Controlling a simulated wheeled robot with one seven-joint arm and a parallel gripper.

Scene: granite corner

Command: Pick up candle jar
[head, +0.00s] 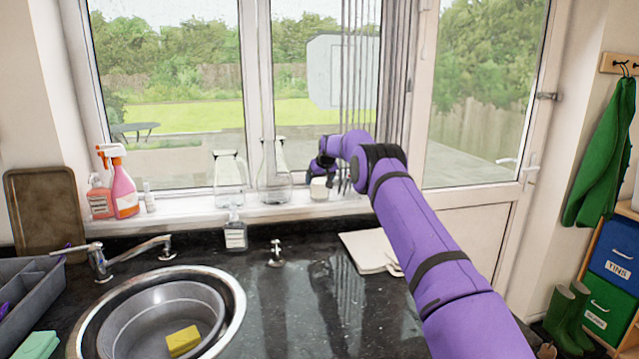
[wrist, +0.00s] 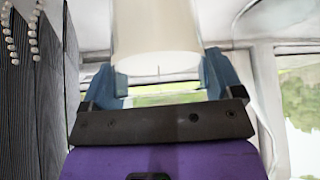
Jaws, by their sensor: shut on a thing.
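The candle jar (head: 319,189) is a small whitish, rounded container at the windowsill, just right of the glass carafes. It looks upright in the head view; I cannot tell whether its base touches the sill. In the wrist view the candle jar (wrist: 157,35) is large and cream-white, between the two blue-grey fingers. My gripper (head: 324,176) is at the jar, at the end of my purple arm, small and dark in the head view. In the wrist view my gripper (wrist: 166,77) is shut on the jar, one finger on each side.
Two clear glass carafes (head: 272,178) stand on the sill close left of the jar. Spray bottles (head: 122,188) are farther left. Below are a sink with a grey basin (head: 160,315), a soap bottle (head: 235,236), a small tap (head: 276,253) and a pale folded cloth (head: 366,250).

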